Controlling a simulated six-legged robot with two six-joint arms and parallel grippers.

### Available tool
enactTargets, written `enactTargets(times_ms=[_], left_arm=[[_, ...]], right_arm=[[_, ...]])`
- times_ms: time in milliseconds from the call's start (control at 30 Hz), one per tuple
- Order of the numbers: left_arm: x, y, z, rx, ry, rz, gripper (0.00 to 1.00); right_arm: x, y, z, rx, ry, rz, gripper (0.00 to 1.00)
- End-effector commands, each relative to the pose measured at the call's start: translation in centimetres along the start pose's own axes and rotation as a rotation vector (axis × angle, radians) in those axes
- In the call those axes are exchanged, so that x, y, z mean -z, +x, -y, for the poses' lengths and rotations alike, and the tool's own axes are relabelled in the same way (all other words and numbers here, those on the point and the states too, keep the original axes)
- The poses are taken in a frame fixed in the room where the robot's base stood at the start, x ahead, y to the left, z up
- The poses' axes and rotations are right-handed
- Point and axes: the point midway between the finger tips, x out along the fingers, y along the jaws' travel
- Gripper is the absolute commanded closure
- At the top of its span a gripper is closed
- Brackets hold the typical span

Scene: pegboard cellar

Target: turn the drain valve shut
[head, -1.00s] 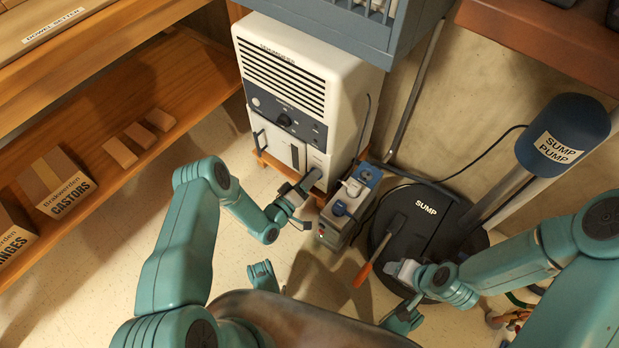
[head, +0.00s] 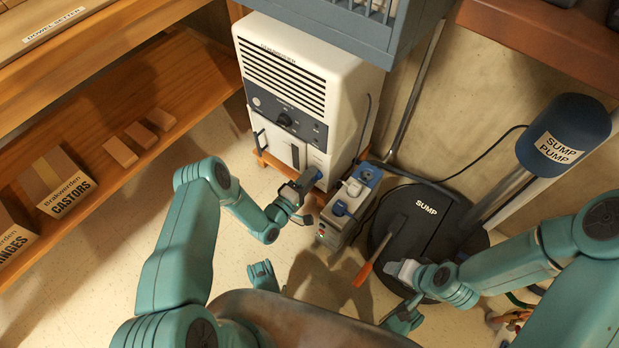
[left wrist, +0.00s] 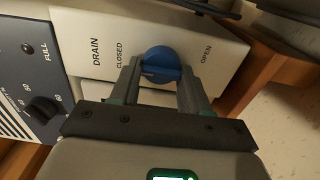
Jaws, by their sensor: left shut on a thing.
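The drain valve is a blue round knob (left wrist: 162,64) on the white panel of the dehumidifier-like unit. In the left wrist view the panel reads DRAIN, with CLOSED left of the knob and OPEN to its right. The knob also shows at the unit's lower right corner in the head view (head: 317,174). My left gripper (left wrist: 160,82) is shut on the knob, one finger on each side, and it shows in the head view (head: 304,188). I cannot tell which mark the knob points to. My right gripper (head: 399,270) is near the sump lid, its jaws unclear.
The white unit (head: 300,75) stands on a wooden base. A grey box with blue parts (head: 342,212) stands close to its right. The black sump lid (head: 425,225) and an orange-handled lever (head: 363,275) lie further right. Wooden shelves (head: 95,160) are at left, with clear floor between.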

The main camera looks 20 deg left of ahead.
Motion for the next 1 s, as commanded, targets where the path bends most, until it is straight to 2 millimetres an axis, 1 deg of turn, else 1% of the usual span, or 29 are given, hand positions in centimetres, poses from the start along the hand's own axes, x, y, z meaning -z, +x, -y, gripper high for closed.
enactTargets(times_ms=[367,400,433,1000], left_arm=[[0.03,0.09,-0.08,-0.002,-0.004,0.0,0.85],[0.03,0.1,-0.08,-0.002,-0.004,0.0,0.48],[0.03,0.09,-0.08,-0.002,-0.004,0.0,0.45],[-0.06,-0.02,-0.01,0.0,-0.004,0.001,0.45]], right_arm=[[0.0,0.0,0.0,0.0,0.0,0.0,0.45],[0.0,0.0,0.0,0.0,0.0,0.0,0.45],[0.0,0.0,0.0,0.0,0.0,0.0,0.45],[0.0,0.0,0.0,0.0,0.0,0.0,0.45]])
